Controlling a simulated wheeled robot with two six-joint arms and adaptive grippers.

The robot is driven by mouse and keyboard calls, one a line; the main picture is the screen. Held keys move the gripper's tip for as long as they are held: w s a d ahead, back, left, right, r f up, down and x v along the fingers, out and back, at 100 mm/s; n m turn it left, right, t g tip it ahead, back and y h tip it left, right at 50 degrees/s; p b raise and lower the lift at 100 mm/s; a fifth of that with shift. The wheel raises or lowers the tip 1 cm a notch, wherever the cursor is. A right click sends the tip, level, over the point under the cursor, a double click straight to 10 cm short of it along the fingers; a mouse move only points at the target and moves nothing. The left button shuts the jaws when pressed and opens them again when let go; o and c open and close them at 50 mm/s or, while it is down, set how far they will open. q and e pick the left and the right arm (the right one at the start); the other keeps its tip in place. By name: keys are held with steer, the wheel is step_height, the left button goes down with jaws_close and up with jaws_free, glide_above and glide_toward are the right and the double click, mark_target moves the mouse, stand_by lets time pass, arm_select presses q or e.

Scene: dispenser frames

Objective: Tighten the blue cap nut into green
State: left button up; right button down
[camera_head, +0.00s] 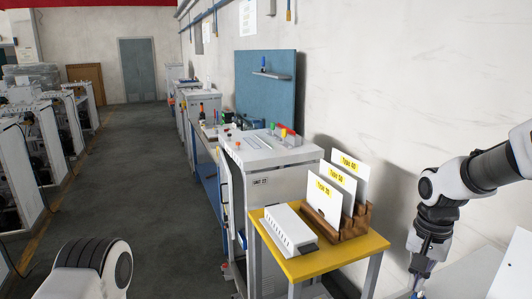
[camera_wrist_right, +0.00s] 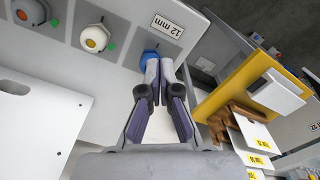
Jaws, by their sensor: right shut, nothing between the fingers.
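In the right wrist view a blue cap nut (camera_wrist_right: 149,58) sits on a light grey panel (camera_wrist_right: 120,75), below a "12 mm" label (camera_wrist_right: 167,26). My right gripper (camera_wrist_right: 160,68) is shut and empty. Its fingertips are right by the blue nut and partly overlap its right side; I cannot tell whether they touch it. Green marks show on the panel beside the neighbouring nuts, one of them (camera_wrist_right: 111,48) by the white nut. In the head view my right gripper (camera_head: 417,285) points down at the lower right, its tips cut off or hidden. My left gripper is out of view.
A white-centred nut (camera_wrist_right: 94,38) and an orange-centred nut (camera_wrist_right: 24,14) are left of the blue one. A yellow table (camera_head: 330,258) holds a white box (camera_head: 286,230) and upright type cards (camera_head: 325,197). A grey cabinet (camera_head: 270,185) stands behind. The aisle floor (camera_head: 135,180) is clear.

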steer(key=shift+w, duration=0.1)
steer(key=f+m+b, duration=0.2)
steer(key=m, duration=0.4)
steer(key=w+f+m+b, duration=0.1)
steer(key=f+m+b, duration=0.1)
steer(key=m, duration=0.4)
steer(key=w+f+m+b, duration=0.1)
steer(key=f+m+b, duration=0.1)
steer(key=m, duration=0.4)
steer(key=shift+w+d+f+b, duration=0.1)
steer(key=shift+w+d+b, duration=0.15)
steer(key=shift+b, duration=0.35)
steer(key=shift+s, duration=0.1)
steer(key=shift+d+r+p, duration=0.1)
steer(key=shift+r+p, duration=0.1)
steer(key=shift+p, duration=0.3)
